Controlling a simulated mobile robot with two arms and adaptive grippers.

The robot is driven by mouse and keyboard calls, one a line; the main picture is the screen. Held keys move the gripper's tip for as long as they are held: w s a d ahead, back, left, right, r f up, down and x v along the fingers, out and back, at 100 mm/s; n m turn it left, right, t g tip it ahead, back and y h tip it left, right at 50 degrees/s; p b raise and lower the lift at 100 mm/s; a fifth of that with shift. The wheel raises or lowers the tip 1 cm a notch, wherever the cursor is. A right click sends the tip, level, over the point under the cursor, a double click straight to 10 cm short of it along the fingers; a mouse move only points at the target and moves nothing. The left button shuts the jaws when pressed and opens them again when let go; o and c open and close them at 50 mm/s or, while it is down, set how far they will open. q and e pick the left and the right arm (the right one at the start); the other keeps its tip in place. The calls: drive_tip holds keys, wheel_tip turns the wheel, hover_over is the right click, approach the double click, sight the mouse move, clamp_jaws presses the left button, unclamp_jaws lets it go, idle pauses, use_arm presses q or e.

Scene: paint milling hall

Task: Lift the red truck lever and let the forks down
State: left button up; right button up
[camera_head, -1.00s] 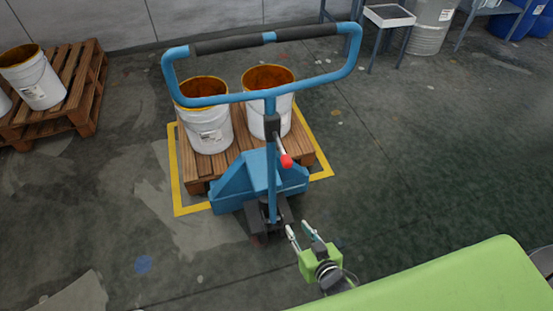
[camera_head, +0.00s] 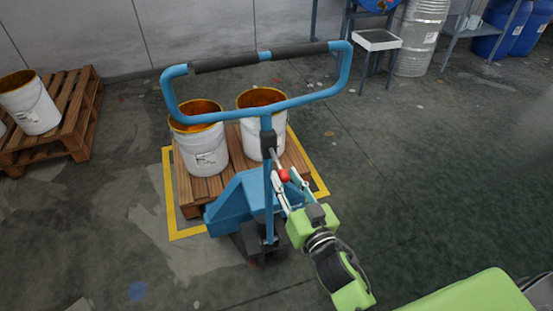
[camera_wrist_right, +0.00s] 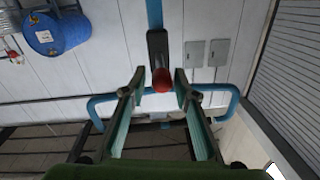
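The blue pallet truck (camera_head: 238,199) stands with its forks under a wooden pallet (camera_head: 192,188); its looped handle (camera_head: 345,72) is upright. The red-tipped lever (camera_head: 284,175) sticks out from the black block on the handle stem. My right gripper (camera_head: 285,180) is open, with its fingers reaching up to the red tip. In the right wrist view the red tip (camera_wrist_right: 162,80) lies between the two fingertips (camera_wrist_right: 159,76), with small gaps on both sides. The forks are hidden under the pallet. My left gripper is not in view.
Two white buckets (camera_head: 205,150) (camera_head: 250,142) with orange-stained insides stand on the pallet, within a yellow floor frame (camera_head: 171,200). Another pallet (camera_head: 70,120) with buckets is at the left. A small grey table (camera_head: 376,40) and drums stand at the back. The floor at the right is clear.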

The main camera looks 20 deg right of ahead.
sight(270, 149)
drive_tip(key=w, duration=0.6)
drive_tip(key=shift+w+a+p, duration=0.3)
drive_tip(key=shift+w+p, duration=0.05)
drive_tip(key=shift+w, duration=0.05)
clamp_jaws()
